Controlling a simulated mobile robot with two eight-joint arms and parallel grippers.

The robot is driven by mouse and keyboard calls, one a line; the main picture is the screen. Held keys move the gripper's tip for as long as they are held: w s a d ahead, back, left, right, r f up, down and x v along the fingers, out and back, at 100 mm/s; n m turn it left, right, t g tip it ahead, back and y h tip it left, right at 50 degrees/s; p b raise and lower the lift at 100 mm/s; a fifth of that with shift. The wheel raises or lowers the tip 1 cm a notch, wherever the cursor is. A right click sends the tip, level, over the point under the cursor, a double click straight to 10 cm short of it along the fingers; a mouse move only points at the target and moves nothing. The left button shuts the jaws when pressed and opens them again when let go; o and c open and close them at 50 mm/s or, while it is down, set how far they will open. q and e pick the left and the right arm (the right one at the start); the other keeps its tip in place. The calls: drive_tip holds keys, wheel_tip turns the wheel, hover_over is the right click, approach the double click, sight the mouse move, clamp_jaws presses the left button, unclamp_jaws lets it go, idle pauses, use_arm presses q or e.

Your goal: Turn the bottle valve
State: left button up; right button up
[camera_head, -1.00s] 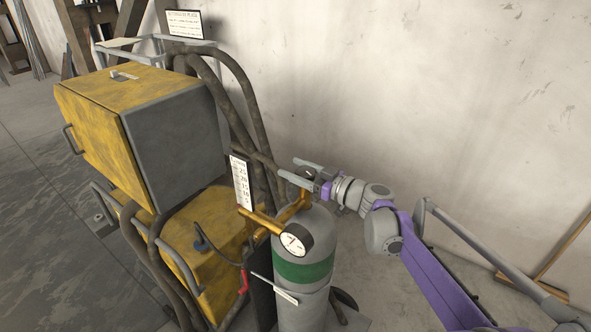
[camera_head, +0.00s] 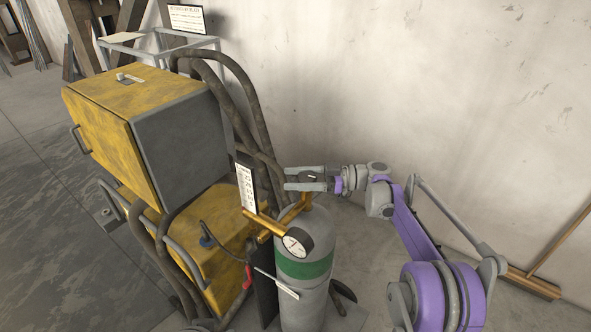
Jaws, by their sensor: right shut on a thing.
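A grey gas bottle (camera_head: 305,268) with a green band stands upright on the cart, with a brass regulator (camera_head: 268,226) and a round white gauge (camera_head: 296,243) on its front. The bottle valve (camera_head: 310,177) is a small dark knob at the bottle's top, mostly hidden by the gripper. My right gripper (camera_head: 301,179) reaches in from the right and is shut on the valve, one finger behind it and one in front. My left gripper is not in view.
A yellow and grey welding machine (camera_head: 180,143) stands left of the bottle, with thick dark hoses (camera_head: 249,115) behind it. A white label plate (camera_head: 246,187) stands beside the regulator. A broom (camera_head: 533,284) leans at the right wall. Floor at left is clear.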

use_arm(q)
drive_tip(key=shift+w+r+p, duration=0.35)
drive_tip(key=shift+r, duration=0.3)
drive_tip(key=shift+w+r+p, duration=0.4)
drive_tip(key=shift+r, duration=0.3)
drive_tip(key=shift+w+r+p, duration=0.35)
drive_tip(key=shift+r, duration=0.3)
use_arm(e)
drive_tip(key=shift+s+r+n+g+h, duration=0.1)
drive_tip(key=shift+s+n+g+h, duration=0.15)
drive_tip(key=shift+n+g, duration=0.75)
drive_tip(key=shift+s+n+g+h, duration=0.1)
drive_tip(key=shift+n+g+h, duration=0.15)
drive_tip(key=shift+n+g, duration=0.75)
drive_tip(key=shift+m+g, duration=0.4)
drive_tip(key=o, duration=1.4)
drive_tip(key=shift+c, duration=0.2)
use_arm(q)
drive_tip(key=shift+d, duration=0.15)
use_arm(e)
drive_tip(key=shift+d, duration=0.15)
